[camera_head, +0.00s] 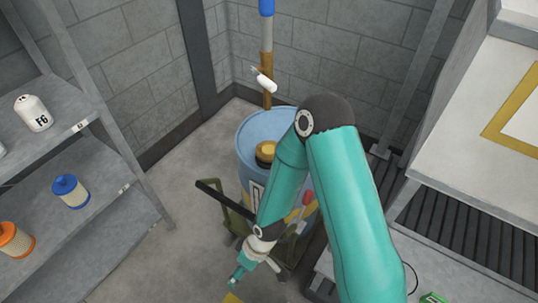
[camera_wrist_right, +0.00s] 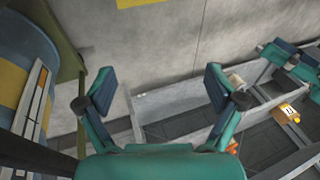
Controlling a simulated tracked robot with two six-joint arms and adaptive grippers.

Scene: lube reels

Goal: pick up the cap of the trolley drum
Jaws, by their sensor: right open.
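The blue trolley drum (camera_head: 250,132) stands upright in the corner in the head view, partly hidden behind my right arm. Its cap (camera_head: 266,149), brown with a yellowish top, is on the drum's top just left of my arm. My right gripper (camera_head: 254,275) is low in front of the drum, pointing down, well below and apart from the cap. In the right wrist view the same gripper (camera_wrist_right: 160,90) is open and empty above the floor. The drum's side (camera_wrist_right: 14,75) shows at the left edge there; the cap is not visible.
The dark green trolley frame (camera_head: 228,205) surrounds the drum's lower part. A grey shelf (camera_head: 100,180) with filters and a white bottle (camera_head: 33,113) stands left. A pipe (camera_head: 266,50) rises behind the drum.

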